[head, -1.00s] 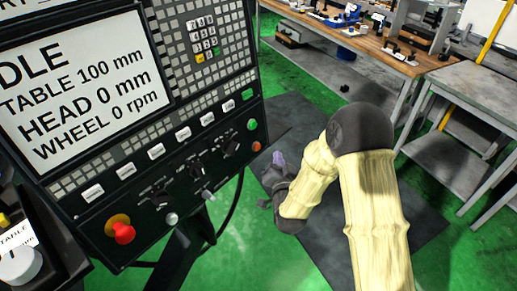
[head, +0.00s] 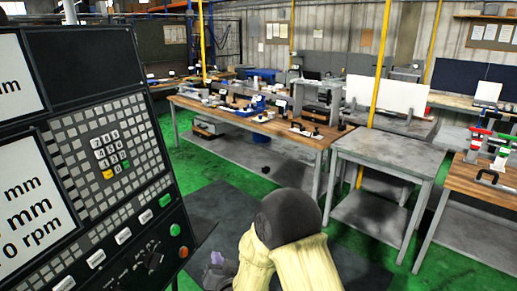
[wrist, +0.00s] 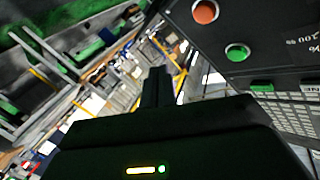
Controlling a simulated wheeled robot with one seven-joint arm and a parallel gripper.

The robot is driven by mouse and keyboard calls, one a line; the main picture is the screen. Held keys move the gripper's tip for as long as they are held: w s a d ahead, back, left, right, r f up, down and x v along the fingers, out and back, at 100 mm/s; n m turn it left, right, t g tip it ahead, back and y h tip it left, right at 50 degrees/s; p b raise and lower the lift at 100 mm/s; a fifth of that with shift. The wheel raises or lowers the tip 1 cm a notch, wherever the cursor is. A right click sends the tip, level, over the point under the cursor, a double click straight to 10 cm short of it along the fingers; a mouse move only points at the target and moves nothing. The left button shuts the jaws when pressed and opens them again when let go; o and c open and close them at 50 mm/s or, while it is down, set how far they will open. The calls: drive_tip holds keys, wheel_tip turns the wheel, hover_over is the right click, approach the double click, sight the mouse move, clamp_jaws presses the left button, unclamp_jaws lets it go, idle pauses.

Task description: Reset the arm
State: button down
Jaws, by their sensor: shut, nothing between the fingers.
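My arm, in pale yellow sleeves with a dark elbow joint, shows at the bottom middle of the head view, bent at the elbow. My gripper (head: 215,270) is small and partly cut off by the bottom edge, just right of the control panel (head: 105,150). In the wrist view the dark gripper fingers (wrist: 157,88) are together, with nothing between them. The control panel also shows in the wrist view (wrist: 260,45), right of the fingers and apart from them, with an orange and a green button.
A wooden workbench (head: 262,121) with tools and parts stands behind. A bare grey table (head: 385,148) stands to the right, and another wooden bench (head: 470,178) at the far right. A dark mat (head: 225,205) lies on the green floor, with open floor around it.

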drive_tip(key=s+d+n+g+h, duration=0.1)
drive_tip(key=d+g+h, duration=0.15)
drive_tip(key=d, duration=0.55)
drive_tip(key=s+d+g+h, duration=0.2)
drive_tip(key=d+g, duration=0.1)
drive_tip(key=d, duration=0.5)
drive_tip(key=s+d+r+g+h, duration=0.2)
drive_tip(key=s+d+g, duration=0.4)
drive_tip(key=s+d, duration=0.8)
drive_tip(key=shift+s+r+g+h, duration=0.35)
drive_tip(key=shift+s+r, duration=0.05)
drive_tip(key=shift+s, duration=0.8)
